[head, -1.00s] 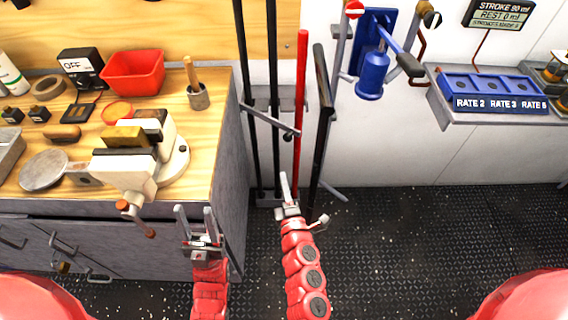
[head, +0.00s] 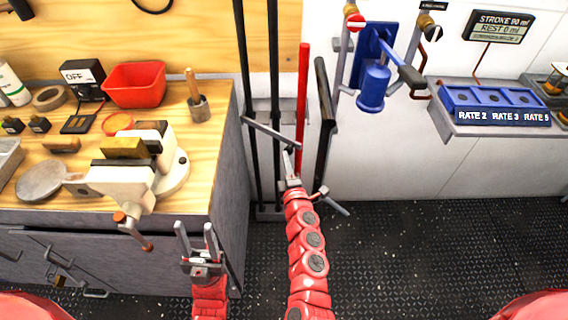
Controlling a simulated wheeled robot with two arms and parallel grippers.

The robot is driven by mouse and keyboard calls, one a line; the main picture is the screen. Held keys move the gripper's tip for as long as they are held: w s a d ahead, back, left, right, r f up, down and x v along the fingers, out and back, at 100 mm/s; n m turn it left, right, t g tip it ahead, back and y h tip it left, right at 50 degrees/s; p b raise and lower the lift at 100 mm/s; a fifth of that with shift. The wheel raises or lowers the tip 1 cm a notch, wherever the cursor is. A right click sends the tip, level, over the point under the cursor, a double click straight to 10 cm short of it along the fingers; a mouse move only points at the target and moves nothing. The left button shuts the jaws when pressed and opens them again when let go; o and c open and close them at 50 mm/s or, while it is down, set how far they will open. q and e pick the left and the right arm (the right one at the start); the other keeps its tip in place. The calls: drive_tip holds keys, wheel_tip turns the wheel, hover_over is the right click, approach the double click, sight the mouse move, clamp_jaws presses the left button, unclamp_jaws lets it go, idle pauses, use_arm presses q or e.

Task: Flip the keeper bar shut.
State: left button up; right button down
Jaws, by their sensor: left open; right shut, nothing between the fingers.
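A tall rack of long poles stands against the wall beside the bench. A grey bar (head: 270,132) slants across the poles at mid height; it looks like the keeper bar, but its hinge and catch are not clear. Its right end is by the red pole (head: 302,95). My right gripper (head: 288,154) is shut and empty, pointing up just below that right end; I cannot tell if they touch. Another grey bar (head: 336,204) sticks out low at the rack's right. My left gripper (head: 195,230) is open and empty in front of the bench's cabinet.
The wooden bench (head: 212,150) at left carries a vise (head: 150,165), a red bin (head: 135,84) and small tools. A dark plank (head: 323,130) leans at the rack's right. A blue pump (head: 374,85) and a shelf (head: 480,128) are further right. The floor at right is clear.

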sight(293, 147)
drive_tip(key=shift+w+d+r+n+y+p, duration=0.2)
drive_tip(key=shift+w+n+y+p, duration=0.2)
drive_tip(key=shift+y+p, duration=0.3)
drive_tip(key=shift+w+d+f+n+g+y+p, duration=0.1)
drive_tip(key=shift+w+d+n+g+y+p, duration=0.4)
drive_tip(key=shift+w+d+n+y+p, duration=0.5)
drive_tip(key=shift+y, duration=0.5)
drive_tip(key=w+d+b, duration=0.1)
drive_tip(key=w+d, duration=0.2)
drive_tip(key=w, duration=0.1)
drive_tip(key=shift+d+f+b, duration=0.1)
drive_tip(key=shift+d+b, duration=0.2)
drive_tip(key=shift+d, duration=0.05)
